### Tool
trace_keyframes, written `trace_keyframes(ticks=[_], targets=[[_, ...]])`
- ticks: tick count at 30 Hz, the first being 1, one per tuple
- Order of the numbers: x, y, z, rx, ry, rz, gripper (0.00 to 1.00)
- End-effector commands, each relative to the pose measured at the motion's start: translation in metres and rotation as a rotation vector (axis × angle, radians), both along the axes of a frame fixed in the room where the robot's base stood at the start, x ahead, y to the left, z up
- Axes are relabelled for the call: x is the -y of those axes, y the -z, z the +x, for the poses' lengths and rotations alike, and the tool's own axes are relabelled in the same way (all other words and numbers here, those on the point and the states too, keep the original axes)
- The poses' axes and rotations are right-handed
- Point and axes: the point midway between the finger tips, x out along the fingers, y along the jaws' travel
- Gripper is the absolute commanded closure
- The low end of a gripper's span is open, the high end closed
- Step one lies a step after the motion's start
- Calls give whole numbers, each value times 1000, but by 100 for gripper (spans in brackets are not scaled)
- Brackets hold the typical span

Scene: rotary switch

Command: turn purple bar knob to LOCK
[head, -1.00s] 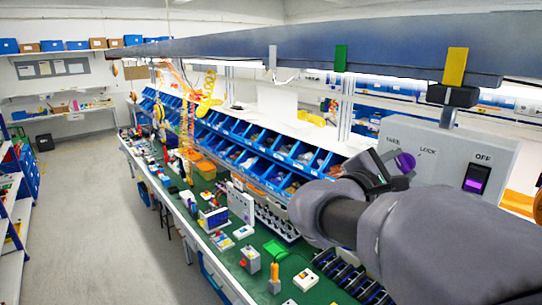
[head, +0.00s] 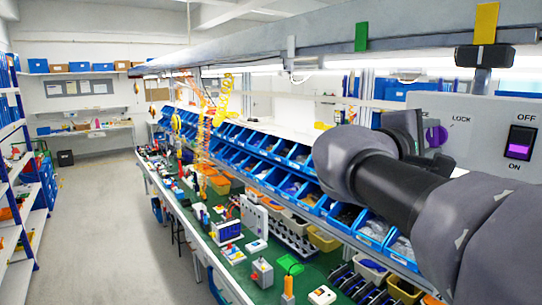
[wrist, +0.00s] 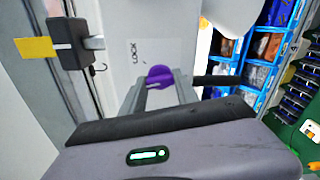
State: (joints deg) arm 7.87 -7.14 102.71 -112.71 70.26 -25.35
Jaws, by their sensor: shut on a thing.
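The purple knob (head: 437,136) is on the front of a light grey panel box (head: 490,160), with the printed word LOCK up and to its right in the head view. In the wrist view the knob (wrist: 160,75) shows between the two fingers of my gripper (wrist: 161,90), and the LOCK label (wrist: 134,53) is up and to its left. My gripper is shut on the knob. In the head view my gripper (head: 421,135) is partly hidden behind my arm. The fingers cover part of the knob, so I cannot tell which way its bar points.
A rocker switch (head: 518,143) marked OFF and ON, with a purple lit part, is on the same panel, right of the knob. A yellow tag (head: 486,23) is on the beam above. Blue bins (head: 285,183) and a cluttered green bench (head: 250,275) lie left and below.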

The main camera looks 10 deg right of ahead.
Motion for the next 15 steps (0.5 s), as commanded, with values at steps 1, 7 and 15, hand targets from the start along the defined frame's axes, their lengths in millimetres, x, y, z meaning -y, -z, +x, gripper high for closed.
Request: trace_keyframes(ticks=[1, 7, 15], targets=[[0, 8, 0, 42, 0, 16, 100], [0, 8, 0, 217, 0, 89, 100], [0, 6, 0, 453, 1, 188, 100]])
